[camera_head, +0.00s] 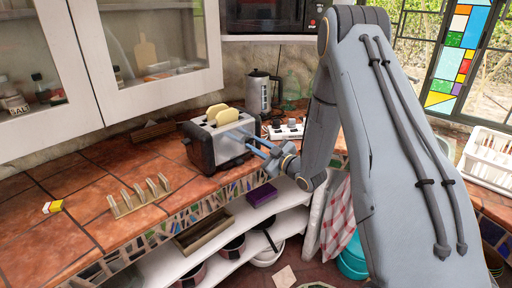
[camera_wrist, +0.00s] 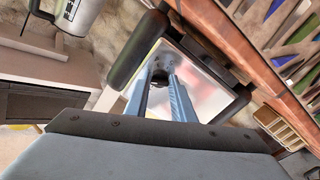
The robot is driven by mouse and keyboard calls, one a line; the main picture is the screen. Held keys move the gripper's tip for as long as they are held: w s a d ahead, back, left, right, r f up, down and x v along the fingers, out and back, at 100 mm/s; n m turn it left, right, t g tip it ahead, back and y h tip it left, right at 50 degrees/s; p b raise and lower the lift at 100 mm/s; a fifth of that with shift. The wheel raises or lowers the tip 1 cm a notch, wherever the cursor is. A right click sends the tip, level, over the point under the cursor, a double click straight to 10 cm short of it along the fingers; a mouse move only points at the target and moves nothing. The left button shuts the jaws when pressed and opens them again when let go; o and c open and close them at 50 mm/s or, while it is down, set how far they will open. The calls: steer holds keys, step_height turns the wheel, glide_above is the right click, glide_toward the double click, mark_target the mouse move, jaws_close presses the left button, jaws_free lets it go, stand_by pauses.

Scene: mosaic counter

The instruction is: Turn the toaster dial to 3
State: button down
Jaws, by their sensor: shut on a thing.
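The toaster (camera_head: 203,147) is black and silver and stands on the tiled counter, with two bread slices (camera_head: 228,116) in its top. In the wrist view its silver end face (camera_wrist: 210,92) with a black frame fills the middle. My gripper (camera_head: 236,137) reaches it from the right, with its blue fingers at that end face. In the wrist view my gripper (camera_wrist: 162,72) is shut on the dark dial (camera_wrist: 158,77), one finger on each side. The dial's marks and pointer are not readable, and in the head view the fingers hide the dial.
A metal kettle (camera_head: 259,93) and a white strip with knobs (camera_head: 287,130) stand behind the toaster. Cabinets (camera_head: 150,45) hang above.

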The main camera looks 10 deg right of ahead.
steer(key=m+b, duration=0.1)
steer(key=m, duration=0.4)
steer(key=shift+a+f, duration=0.1)
steer(key=shift+m, duration=0.3)
stand_by(0.4)
steer(key=c, duration=1.5)
jaws_free()
steer(key=shift+b+v, duration=1.25)
steer(key=shift+v, duration=2.7)
